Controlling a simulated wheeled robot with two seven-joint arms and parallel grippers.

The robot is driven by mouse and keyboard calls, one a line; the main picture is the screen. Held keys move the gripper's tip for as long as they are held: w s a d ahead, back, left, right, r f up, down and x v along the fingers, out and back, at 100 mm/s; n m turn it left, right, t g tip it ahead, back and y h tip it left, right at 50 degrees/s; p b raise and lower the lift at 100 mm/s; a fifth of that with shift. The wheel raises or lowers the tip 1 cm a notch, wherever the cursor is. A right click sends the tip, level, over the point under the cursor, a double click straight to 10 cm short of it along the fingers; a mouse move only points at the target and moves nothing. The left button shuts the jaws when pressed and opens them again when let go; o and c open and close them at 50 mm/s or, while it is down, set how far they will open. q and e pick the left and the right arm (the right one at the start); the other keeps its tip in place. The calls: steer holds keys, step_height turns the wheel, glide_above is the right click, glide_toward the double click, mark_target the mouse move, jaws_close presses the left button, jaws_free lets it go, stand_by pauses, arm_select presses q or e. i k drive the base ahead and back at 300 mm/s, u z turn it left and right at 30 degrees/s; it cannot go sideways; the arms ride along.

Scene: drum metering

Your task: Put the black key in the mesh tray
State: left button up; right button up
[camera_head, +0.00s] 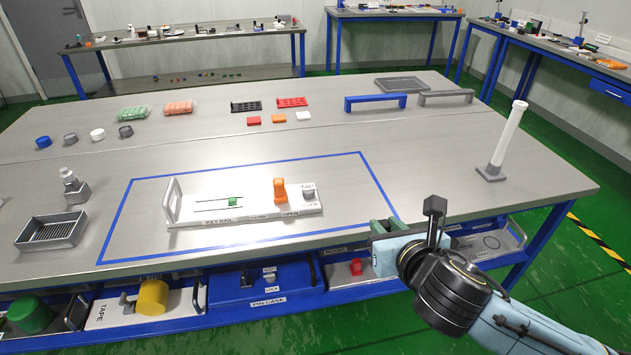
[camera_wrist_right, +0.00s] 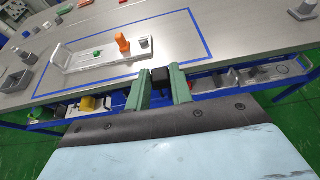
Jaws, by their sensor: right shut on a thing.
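My right gripper (camera_head: 385,228) is at the table's front edge, right of the blue taped outline. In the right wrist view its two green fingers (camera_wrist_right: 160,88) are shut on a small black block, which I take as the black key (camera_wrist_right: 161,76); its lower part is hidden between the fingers. A grey tray with a slatted floor (camera_head: 50,230) stands at the table's left and looks empty; it also shows in the wrist view (camera_wrist_right: 16,80). A flat grey tray with a mesh-like floor (camera_head: 400,84) lies at the far back. My left gripper is out of view.
Inside the blue outline stands a white key rail (camera_head: 245,215) with a green slider, an orange handle and a grey knob. Blue (camera_head: 376,102) and grey (camera_head: 445,97) bar handles stand before the back tray. A white post (camera_head: 505,140) stands at right. Labelled drawers lie below the edge.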

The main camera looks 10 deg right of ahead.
mark_target(57, 235)
steer(key=z, duration=0.3)
steer(key=i, duration=1.05)
steer(key=u, duration=0.35)
